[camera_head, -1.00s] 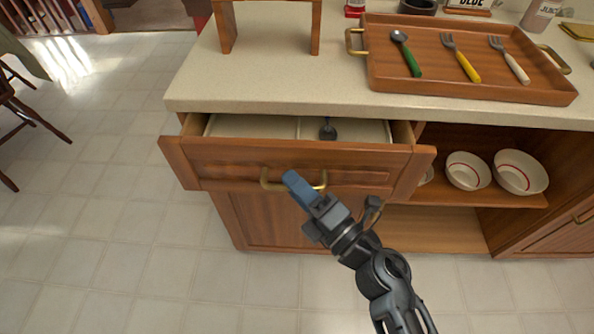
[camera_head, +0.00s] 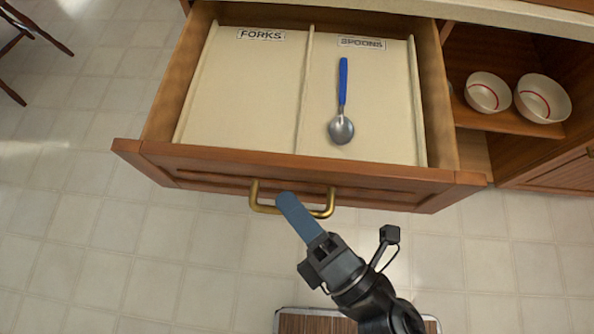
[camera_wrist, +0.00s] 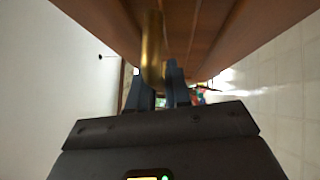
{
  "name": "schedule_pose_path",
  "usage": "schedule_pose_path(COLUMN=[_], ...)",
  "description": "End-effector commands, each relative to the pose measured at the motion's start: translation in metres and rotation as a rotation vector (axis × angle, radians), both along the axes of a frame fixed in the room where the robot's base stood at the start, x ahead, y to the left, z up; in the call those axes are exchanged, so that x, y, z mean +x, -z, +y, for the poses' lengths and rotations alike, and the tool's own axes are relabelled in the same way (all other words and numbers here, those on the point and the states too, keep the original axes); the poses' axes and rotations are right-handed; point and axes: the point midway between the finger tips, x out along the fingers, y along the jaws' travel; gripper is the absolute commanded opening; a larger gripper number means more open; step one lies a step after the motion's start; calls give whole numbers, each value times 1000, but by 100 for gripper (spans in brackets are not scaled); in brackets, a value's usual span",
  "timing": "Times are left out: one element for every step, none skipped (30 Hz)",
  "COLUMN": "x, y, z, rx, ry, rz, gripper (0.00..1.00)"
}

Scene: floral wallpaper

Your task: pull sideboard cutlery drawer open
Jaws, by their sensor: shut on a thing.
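The sideboard cutlery drawer (camera_head: 300,172) stands far out from the cabinet in the head view, its inside in plain sight. A divider splits it into a left compartment labelled FORKS, which is empty, and a right one labelled SPOONS, which holds a blue-handled spoon (camera_head: 342,105). The brass handle (camera_head: 262,208) is on the drawer front. My gripper (camera_head: 286,200) is shut on the handle's bar. In the wrist view the brass bar (camera_wrist: 152,50) runs up to my gripper's fingers (camera_wrist: 160,85), close to the wooden drawer front. The exact contact is partly hidden by the fingers.
White bowls with red rings (camera_head: 541,98) stand on the open shelf at the right. The worktop edge (camera_head: 490,12) runs along the top. A brown slatted thing (camera_head: 310,322) lies at the bottom edge.

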Motion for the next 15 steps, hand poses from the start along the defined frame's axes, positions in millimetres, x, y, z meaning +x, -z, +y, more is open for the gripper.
schedule_pose_path(x=[-3, -5, -6, -7, -7, -8, -8, -8, -8, -8, -8, -8, -8, -8, -8], y=[2, 2, 2, 2, 2, 2, 2, 2, 2, 1, 1, 1, 1, 2, 2], z=[-1, 0, 0, 0, 0, 0, 0, 0, 0, 0, 0, 0, 0, 0, 0], rx=[-2, -2, -2, -2, -2, -2, -2, -2, -2, -2, -2, -2, -2, -2, -2], ry=[2, 1, 1, 1, 1, 1, 1, 1, 1, 1, 1, 2, 2, 2, 2], rz=[3, 2, 2, 2, 2, 2, 2, 2, 2, 2, 2, 3, 3, 3, 3], gripper=[0, 0, 0, 0, 0, 0, 0, 0, 0, 0, 0, 0, 0, 0, 0])
